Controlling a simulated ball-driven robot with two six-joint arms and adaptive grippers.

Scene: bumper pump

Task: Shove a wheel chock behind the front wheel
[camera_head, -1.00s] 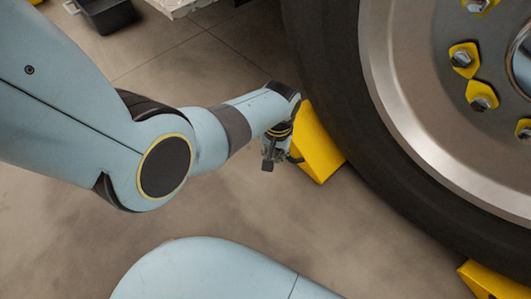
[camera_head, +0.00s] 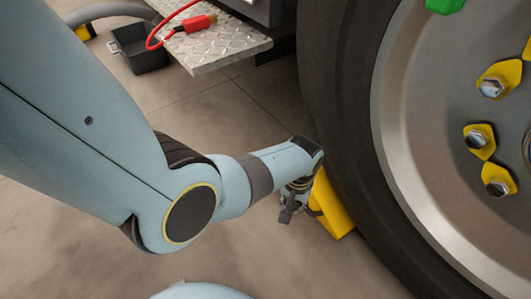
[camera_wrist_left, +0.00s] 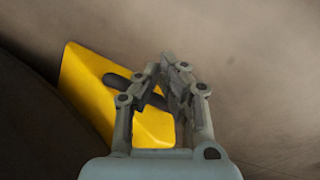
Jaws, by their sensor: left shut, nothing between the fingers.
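A yellow wheel chock (camera_head: 333,208) lies on the floor against the left side of the big dark tyre (camera_head: 345,110). In the left wrist view the chock (camera_wrist_left: 88,85) shows a dark handle (camera_wrist_left: 118,82) on its face, and the tyre is the dark shape at left. My left gripper (camera_head: 287,212) is at the chock's left side, low near the floor. Its fingers (camera_wrist_left: 172,65) are shut and empty, in front of part of the chock in the wrist view. I cannot tell whether they touch the chock. My right gripper is not in view.
A metal tread-plate step (camera_head: 215,45) with a red connector and cable (camera_head: 198,23) juts out above the floor at the top. A dark open bin (camera_head: 137,48) stands at the upper left. Wheel bolts have yellow pointers (camera_head: 480,140).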

